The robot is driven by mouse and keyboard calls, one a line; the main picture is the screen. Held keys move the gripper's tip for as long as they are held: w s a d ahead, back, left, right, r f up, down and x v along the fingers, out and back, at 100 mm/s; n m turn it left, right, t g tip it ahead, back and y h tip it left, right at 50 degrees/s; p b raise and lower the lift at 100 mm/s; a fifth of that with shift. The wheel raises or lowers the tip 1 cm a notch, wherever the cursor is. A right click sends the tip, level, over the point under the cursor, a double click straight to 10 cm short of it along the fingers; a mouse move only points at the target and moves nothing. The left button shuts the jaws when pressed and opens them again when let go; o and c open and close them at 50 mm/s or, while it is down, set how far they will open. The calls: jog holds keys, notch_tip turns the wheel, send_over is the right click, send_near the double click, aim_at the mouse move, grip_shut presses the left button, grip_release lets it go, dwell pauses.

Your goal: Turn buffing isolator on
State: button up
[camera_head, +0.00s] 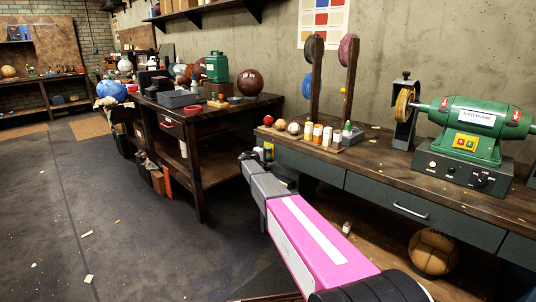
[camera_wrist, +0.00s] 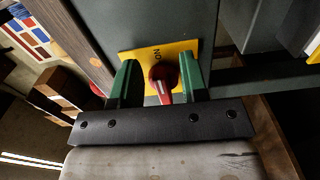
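The buffing isolator is a red rotary knob (camera_wrist: 162,78) on a yellow plate (camera_wrist: 145,55) fixed to a dark grey panel. The plate reads "ON", upside down in the wrist view. The knob's white-marked handle points down in that view, away from the word. My gripper (camera_wrist: 160,65) is open, with one green finger on each side of the knob and visible gaps between. In the head view, the yellow plate (camera_head: 268,150) shows at the bench's left end. My gripper (camera_head: 254,160) is in front of it, and its fingertips are hard to make out.
The bench (camera_head: 400,170) carries a green buffing machine (camera_head: 470,128), small bottles (camera_head: 318,133) and balls. A drawer (camera_head: 400,205) sits below its top, and a brown ball (camera_head: 433,250) lies underneath. Another wooden table (camera_head: 215,115) stands to the left. The floor at left is mostly clear.

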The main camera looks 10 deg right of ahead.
jog(key=v, duration=1)
jog(key=shift+s+a, duration=0.25)
jog(key=shift+a, duration=0.05)
jog(key=s+d+f+m+g+y, duration=0.1)
jog(key=s+d+f+g+y, duration=0.15)
jog(key=s, duration=0.55)
jog(key=s+d+f+m+g+y, duration=0.15)
jog(key=s+d+f, duration=0.25)
jog(key=s, duration=0.5)
jog(key=s+d+f+m+g+y, duration=0.2)
jog(key=s+d+f+g, duration=0.15)
jog(key=s, duration=0.45)
jog(key=s+a+f+m+g+y, duration=0.1)
jog(key=s+y, duration=0.3)
jog(key=s, duration=0.8)
jog(key=s+a+f+m+g+y, duration=0.1)
jog(key=s+y, duration=0.3)
jog(key=s, duration=0.8)
jog(key=shift+a+f+g+y, duration=0.3)
jog(key=shift+a+f+g, duration=0.25)
jog(key=shift+a+f, duration=0.1)
jog(key=shift+s+d+m, duration=0.1)
jog(key=shift+m, duration=0.15)
